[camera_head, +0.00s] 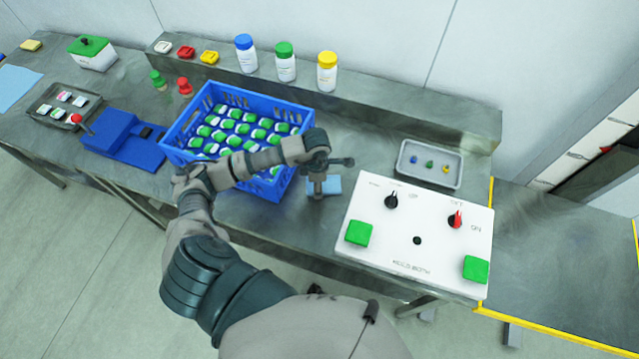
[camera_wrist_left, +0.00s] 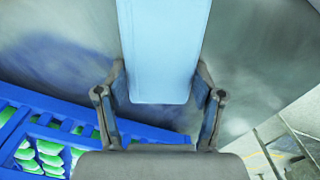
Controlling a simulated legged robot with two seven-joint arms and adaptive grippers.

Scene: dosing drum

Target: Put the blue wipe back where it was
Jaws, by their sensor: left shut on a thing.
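The light blue wipe (camera_head: 332,187) is at my left gripper (camera_head: 322,188), between the blue crate and the white control panel. In the left wrist view the wipe (camera_wrist_left: 162,50) runs between the two fingers of my left gripper (camera_wrist_left: 160,105) and out past the top edge. The gripper is shut on it. In the head view the gripper and wrist hide part of the wipe, and I cannot tell whether it touches the steel table. A larger light blue sheet (camera_head: 15,88) lies flat at the table's far left. My right gripper is not in view.
The blue crate (camera_head: 290,190) of green-and-white bottles stands left of the gripper. The white control panel (camera_head: 418,240) with knobs and green buttons is at right, a grey tray (camera_head: 430,181) behind it. Bottles, including a yellow-capped one (camera_head: 327,72), stand on the rear ledge.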

